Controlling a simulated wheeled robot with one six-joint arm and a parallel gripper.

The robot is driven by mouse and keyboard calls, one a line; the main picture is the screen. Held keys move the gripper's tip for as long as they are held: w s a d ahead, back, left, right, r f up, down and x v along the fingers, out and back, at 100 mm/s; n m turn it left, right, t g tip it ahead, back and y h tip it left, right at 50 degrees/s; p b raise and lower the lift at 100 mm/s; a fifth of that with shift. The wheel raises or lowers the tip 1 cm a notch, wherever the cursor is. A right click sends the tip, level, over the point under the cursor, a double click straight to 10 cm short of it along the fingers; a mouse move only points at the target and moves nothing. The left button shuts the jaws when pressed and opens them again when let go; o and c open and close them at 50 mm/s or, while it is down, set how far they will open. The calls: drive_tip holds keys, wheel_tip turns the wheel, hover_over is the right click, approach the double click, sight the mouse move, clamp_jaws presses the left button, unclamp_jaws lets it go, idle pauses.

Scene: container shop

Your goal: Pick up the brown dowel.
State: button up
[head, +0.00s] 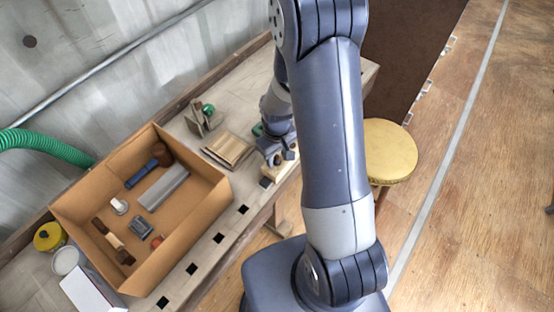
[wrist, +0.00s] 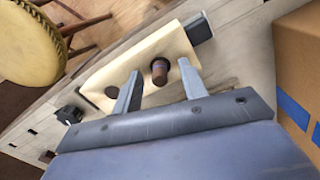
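The brown dowel (wrist: 159,74) stands up from a pale wooden block (wrist: 140,60) with dark holes in the wrist view. My gripper (wrist: 159,68) is open and empty, with one finger on either side of the dowel in the picture. I see no contact between the fingers and the dowel, and the height gap is hard to judge. In the head view my gripper (head: 279,157) is over the pale block (head: 284,168) near the bench's front edge. The dowel cannot be made out there.
A cardboard box (head: 215,211) with several tools stands left on the bench. Wooden slats (head: 229,150) and a small metal item (head: 203,119) with a green part lie near the block. A yellow stool (head: 390,151) stands right of the bench. A dark block (wrist: 198,28) adjoins the pale block.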

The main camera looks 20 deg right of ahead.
clamp_jaws()
drive_tip(key=shift+r, duration=0.1)
idle(0.3)
